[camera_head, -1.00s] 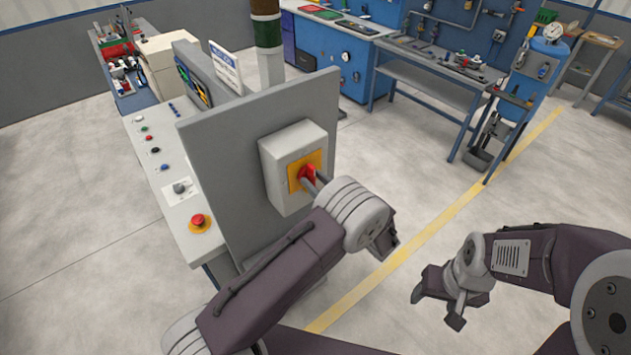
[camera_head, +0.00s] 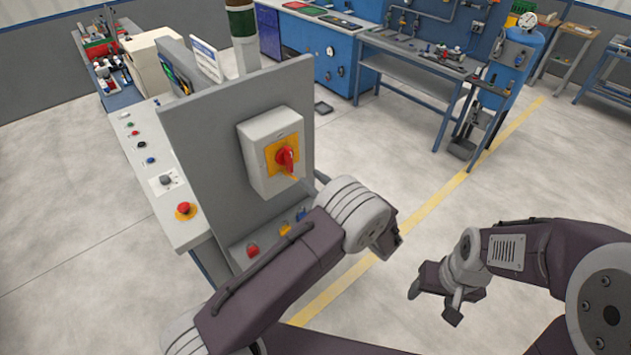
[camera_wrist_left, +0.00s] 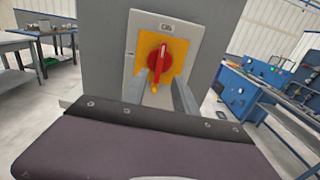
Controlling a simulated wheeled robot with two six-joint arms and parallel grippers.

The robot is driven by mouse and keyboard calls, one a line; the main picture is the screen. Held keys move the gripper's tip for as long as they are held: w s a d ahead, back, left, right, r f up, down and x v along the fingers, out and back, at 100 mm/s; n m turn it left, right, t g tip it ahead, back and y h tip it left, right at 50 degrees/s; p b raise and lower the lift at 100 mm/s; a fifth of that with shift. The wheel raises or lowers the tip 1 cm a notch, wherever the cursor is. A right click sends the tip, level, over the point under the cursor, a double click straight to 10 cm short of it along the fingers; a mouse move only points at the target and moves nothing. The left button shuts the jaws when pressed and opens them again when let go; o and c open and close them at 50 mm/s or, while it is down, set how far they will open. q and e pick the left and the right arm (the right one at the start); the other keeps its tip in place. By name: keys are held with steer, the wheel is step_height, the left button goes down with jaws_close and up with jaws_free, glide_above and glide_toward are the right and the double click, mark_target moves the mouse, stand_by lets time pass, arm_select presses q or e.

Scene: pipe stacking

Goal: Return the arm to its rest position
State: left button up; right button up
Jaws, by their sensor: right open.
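The left arm's wrist shows in the head view in front of a grey panel (camera_head: 180,130), with its fingers hidden there. In the left wrist view my left gripper (camera_wrist_left: 161,92) is open and empty, its two grey fingers apart. Beyond them is a red rotary knob (camera_wrist_left: 158,62) on a yellow plate (camera_wrist_left: 178,50), with nothing gripping it. In the head view the knob (camera_head: 286,157) sits on a light grey box (camera_head: 257,140) on the panel. My right gripper (camera_head: 434,302) is open and empty over the floor at the lower right.
A light console (camera_head: 160,180) with several buttons and a red emergency stop (camera_head: 185,210) stands left of the panel. Red (camera_head: 253,250), yellow (camera_head: 285,230) and blue (camera_head: 301,214) padlock-like items are below the switch box. A blue workbench (camera_head: 415,80) stands behind; open floor lies right.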

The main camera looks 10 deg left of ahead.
arm_select(q)
steer(key=s+a+r+n+g+y+b, duration=0.1)
steer(key=s+a+r+n+g+b, duration=0.15)
steer(key=a, duration=0.45)
steer(key=s+a+r+n+g+y+b, duration=0.1)
steer(key=a+n+g+b, duration=0.25)
steer(key=a, duration=0.35)
steer(key=s+a+f+n+g+h+b, duration=0.2)
steer(key=s+a+f+n+g+h, duration=0.35)
steer(key=s, duration=0.55)
steer(key=s+d+f+n+g+h+b, duration=0.1)
steer(key=s+d+f+n+h, duration=0.2)
steer(key=s+f+n, duration=0.15)
steer(key=s+d+f+n+h+b, duration=0.1)
steer(key=s+d+f+n+h, duration=0.1)
steer(key=s+f+n+h, duration=0.25)
steer(key=w+d+f+n+t+h, duration=0.1)
steer(key=d+f+n+t+h, duration=0.2)
steer(key=d, duration=0.6)
steer(key=shift+d+f+n+h+p, duration=0.15)
steer(key=shift+d+n+h+p, duration=0.2)
steer(key=shift+n, duration=0.8)
arm_select(e)
step_height(320, 180, down, 9)
steer(key=shift+w+a+f, duration=0.15)
steer(key=shift+w+a, duration=0.05)
steer(key=shift+a, duration=0.1)
